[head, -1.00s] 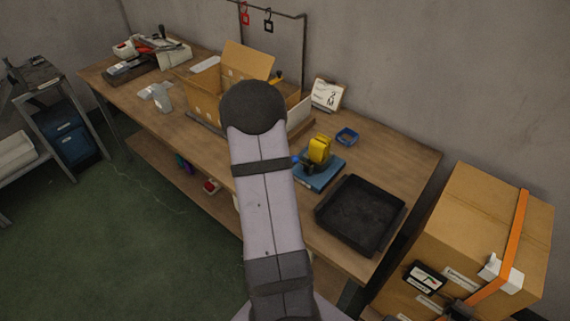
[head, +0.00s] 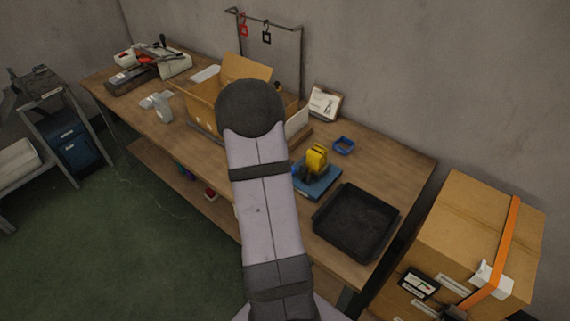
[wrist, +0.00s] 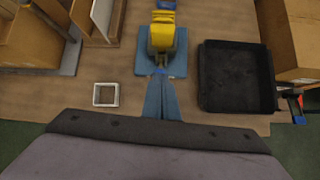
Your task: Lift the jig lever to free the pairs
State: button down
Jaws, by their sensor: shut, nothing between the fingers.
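The jig is a blue plate (head: 318,182) on the bench, with a yellow bundle (head: 317,158) standing upright on it. In the wrist view the plate (wrist: 142,62) is straight ahead of my gripper, with the yellow bundle (wrist: 167,40) at its middle. My gripper (wrist: 160,78) is shut and empty, its blue-grey fingers together and pointing at the plate's near edge. I cannot tell if the tips touch the jig. The lever is not clearly distinguishable. In the head view my arm hides most of my gripper.
A black tray (head: 325,230) lies right of the jig. An open cardboard carton (head: 203,110) stands left, partly behind my arm. A strapped carton (head: 465,235) stands at the bench's right end.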

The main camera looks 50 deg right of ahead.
jog(key=p+v, duration=0.2)
jog(key=v, duration=0.1)
jog(key=shift+w+d+r, duration=0.1)
jog(key=shift+r, duration=0.35)
